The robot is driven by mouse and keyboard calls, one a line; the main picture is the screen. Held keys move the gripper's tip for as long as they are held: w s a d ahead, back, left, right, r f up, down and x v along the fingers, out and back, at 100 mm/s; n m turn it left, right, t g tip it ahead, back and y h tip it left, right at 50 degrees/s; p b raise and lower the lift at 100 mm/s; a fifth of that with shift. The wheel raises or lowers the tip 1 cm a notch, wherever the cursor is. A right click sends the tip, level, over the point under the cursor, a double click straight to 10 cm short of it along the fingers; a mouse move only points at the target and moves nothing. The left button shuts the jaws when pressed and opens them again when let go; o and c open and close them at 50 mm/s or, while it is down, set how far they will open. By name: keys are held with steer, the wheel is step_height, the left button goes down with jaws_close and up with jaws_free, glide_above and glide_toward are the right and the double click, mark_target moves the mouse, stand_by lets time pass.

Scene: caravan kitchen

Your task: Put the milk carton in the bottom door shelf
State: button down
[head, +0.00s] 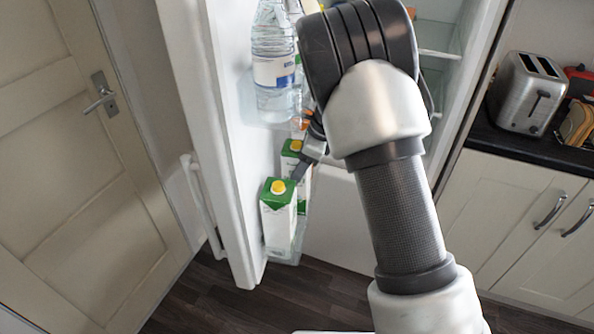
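A white milk carton (278,218) with a green top and yellow cap is at the clear bottom door shelf (285,258) of the open fridge door. It looks upright, with its lower part at the shelf. A second, similar carton (291,158) shows just behind it, partly covered. My gripper (299,174) is at the cartons' upper parts, with a dark finger beside the front carton's top. My arm hides most of the gripper, so I cannot tell whether it is open or shut on a carton.
Water bottles (274,75) stand on the door shelf above. The open fridge door (215,150) is left of my arm. A counter with a toaster (527,95) is at the right, above cabinets. A closed room door (75,160) is at the left.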

steer(key=c, duration=0.7)
jaws_free()
steer(key=shift+f, duration=0.1)
